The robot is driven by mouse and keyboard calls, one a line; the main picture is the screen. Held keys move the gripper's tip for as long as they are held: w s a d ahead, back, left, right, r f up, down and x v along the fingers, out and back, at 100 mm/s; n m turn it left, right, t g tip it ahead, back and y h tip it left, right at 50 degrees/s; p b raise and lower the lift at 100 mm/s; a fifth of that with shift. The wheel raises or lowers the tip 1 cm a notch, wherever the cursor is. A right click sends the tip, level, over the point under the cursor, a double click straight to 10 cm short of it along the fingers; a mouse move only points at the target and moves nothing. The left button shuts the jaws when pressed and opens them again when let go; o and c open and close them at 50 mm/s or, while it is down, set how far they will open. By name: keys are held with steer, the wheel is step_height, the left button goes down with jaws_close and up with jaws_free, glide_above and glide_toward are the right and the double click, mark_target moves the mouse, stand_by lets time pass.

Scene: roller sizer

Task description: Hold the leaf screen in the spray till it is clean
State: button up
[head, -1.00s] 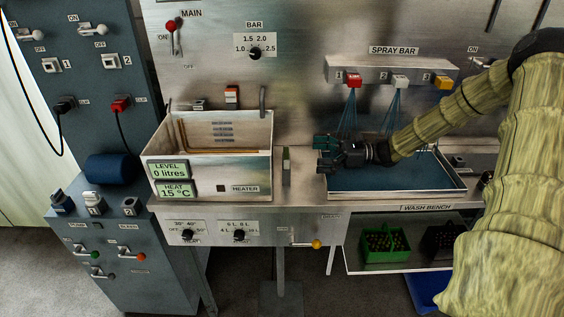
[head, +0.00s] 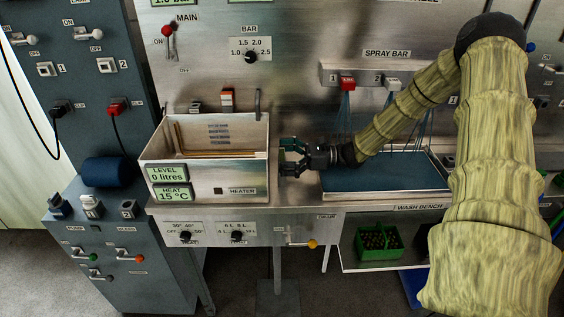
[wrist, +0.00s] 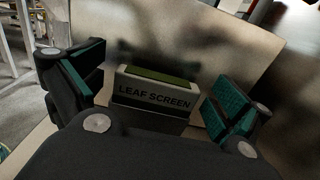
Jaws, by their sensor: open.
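The leaf screen (wrist: 153,96) shows in the wrist view as a pale, labelled block with a green top, standing upright on the bench. My gripper (wrist: 160,92) is open, one finger on each side of the screen, with a gap visible on both sides. In the head view my gripper (head: 288,158) is between the heater tank and the wash tray, and it hides the screen. The spray bar (head: 330,73) is on the back wall, right of my gripper. Blue streams (head: 345,112) fall from its nozzles into the blue-floored wash tray (head: 372,178).
The heater tank (head: 160,152), reading 0 litres, stands close left of my gripper. My arm reaches over the wash tray from the right. A green crate (head: 379,243) sits on the shelf below. A lever with a yellow knob (head: 312,244) is on the bench front.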

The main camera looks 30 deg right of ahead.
steer(key=shift+w+a, duration=0.1)
steer(key=shift+a, duration=0.05)
steer(key=c, duration=1.1)
steer(key=shift+c, duration=0.2)
step_height(320, 180, up, 10)
steer(key=p, duration=0.7)
